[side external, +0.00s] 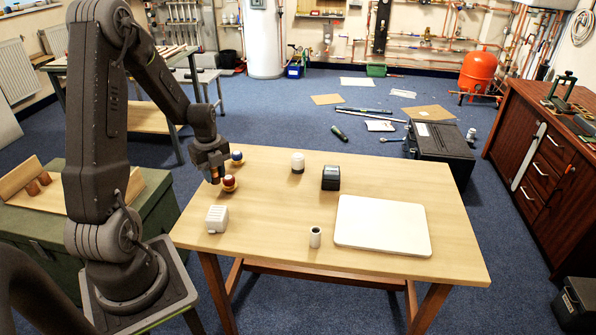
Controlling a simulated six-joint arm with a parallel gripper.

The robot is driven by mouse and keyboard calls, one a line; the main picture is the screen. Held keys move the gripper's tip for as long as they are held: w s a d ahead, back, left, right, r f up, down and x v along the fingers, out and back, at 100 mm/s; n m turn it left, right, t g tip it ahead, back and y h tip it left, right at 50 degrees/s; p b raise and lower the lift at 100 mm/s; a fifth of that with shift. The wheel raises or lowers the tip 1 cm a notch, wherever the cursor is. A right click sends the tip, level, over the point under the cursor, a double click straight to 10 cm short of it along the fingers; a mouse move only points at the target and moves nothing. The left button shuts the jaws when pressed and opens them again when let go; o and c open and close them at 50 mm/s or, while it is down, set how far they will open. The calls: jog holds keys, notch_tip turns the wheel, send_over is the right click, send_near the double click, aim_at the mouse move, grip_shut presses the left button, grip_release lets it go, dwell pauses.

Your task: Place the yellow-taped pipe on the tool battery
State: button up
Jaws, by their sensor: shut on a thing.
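My gripper (212,172) points down over the left part of the wooden table. It is shut on a small copper-coloured piece (215,174), which looks like a short pipe; no yellow tape can be made out on it at this size. The held piece is just left of a red ball-like item on a yellowish base (229,183); I cannot tell whether they touch. The tool battery, a black block with a grey top (330,178), stands on the table right of my gripper, with nothing visible on top.
A blue-topped item (237,157) stands close behind my gripper. A white cylinder (297,163), a ribbed white block (217,219), a grey pipe piece (315,237) and a white board (382,227) are also on the table (270,215). The table between gripper and battery is mostly clear.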

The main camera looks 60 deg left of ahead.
jog(key=w+d+r+m, duration=0.1)
jog(key=w+r, duration=0.2)
jog(key=w, duration=1)
jog(key=w+d+r+m, duration=0.1)
jog(key=w+r+m, duration=0.15)
jog(key=w, duration=1.15)
send_over(331, 169)
jog(key=shift+n, duration=0.45)
notch_tip(331, 169, down, 6)
jog(key=shift+d+f, duration=0.1)
jog(key=shift+f, duration=1.95)
jog(key=shift+f, duration=0.1)
jog(key=o, duration=0.4)
jog(key=shift+f, duration=0.1)
jog(key=o, duration=0.5)
